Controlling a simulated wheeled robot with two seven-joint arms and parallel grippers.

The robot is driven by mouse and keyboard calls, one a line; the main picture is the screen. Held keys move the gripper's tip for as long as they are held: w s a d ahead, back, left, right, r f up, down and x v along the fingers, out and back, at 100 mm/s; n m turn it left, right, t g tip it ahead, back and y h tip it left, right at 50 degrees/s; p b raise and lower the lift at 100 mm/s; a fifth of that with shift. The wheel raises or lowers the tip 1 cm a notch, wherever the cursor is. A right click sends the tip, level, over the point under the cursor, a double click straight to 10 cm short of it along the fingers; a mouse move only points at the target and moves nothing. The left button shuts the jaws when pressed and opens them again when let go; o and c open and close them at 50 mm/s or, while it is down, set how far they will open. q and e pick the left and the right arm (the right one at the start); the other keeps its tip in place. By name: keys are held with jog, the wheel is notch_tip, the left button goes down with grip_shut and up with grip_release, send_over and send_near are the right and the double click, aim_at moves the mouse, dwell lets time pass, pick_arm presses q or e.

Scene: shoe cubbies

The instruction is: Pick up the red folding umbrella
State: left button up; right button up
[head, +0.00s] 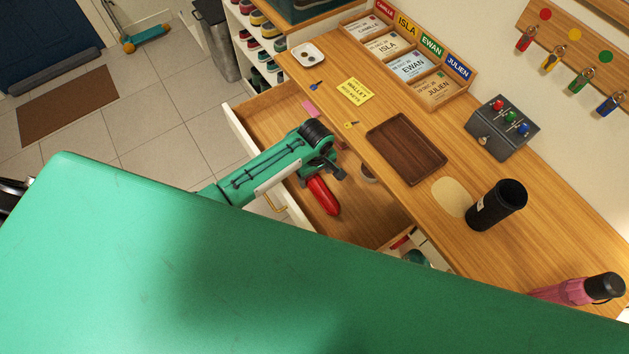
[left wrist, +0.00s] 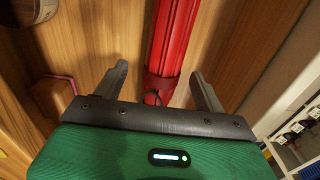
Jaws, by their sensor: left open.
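The red folding umbrella (head: 324,197) lies in the open wooden drawer (head: 262,105); my left gripper hides part of it in the head view. My left gripper (head: 323,174) is over the drawer at the umbrella's near end. In the left wrist view, the red umbrella (left wrist: 175,42) runs lengthwise between the two spread fingers of my left gripper (left wrist: 160,72). My right gripper is out of view.
Free floor lies left.

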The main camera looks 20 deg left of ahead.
aim_at(314, 179)
pick_arm(q)
jog(key=shift+s+f, duration=0.15)
jog(key=shift+f, duration=0.85)
jog(key=shift+s+f, duration=0.1)
jog(key=shift+f, duration=0.85)
jog(key=c, duration=1.2)
jog(key=shift+c, duration=0.3)
jog(key=shift+r, duration=0.15)
